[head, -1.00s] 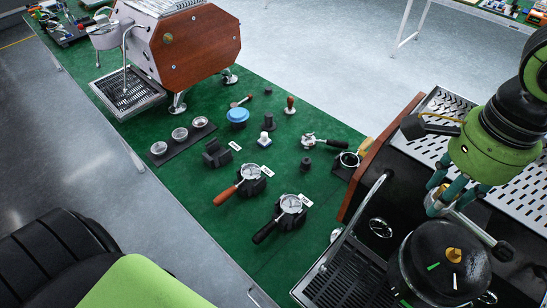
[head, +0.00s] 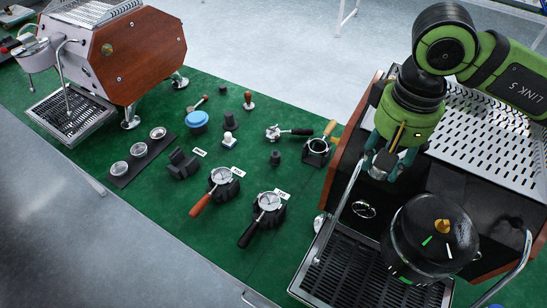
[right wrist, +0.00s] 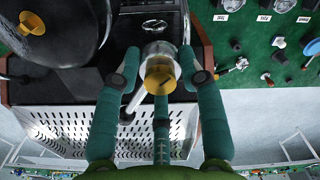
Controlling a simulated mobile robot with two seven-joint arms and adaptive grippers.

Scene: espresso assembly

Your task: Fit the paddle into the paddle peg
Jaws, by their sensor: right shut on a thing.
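The paddle shows best in the right wrist view as a pale metal hub (right wrist: 158,50) with a brass end and a thin metal rod slanting down-left. My right gripper (head: 381,165) is shut on it, with green fingers on both sides of the hub, as the right wrist view (right wrist: 160,78) also shows. In the head view only a small grey part of the paddle (head: 379,168) shows below the fingers. The likely paddle peg is the brass piece (head: 441,226) on top of the black round group head. It also shows in the right wrist view (right wrist: 33,22), apart from the paddle. My left gripper is not in view.
The round group head (head: 432,245) stands over a slatted drip tray (head: 350,275). A curved steam pipe (head: 345,200) rises left of the gripper. Portafilters (head: 268,203), a blue-topped item (head: 196,119) and several small tools lie on the green mat (head: 150,225).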

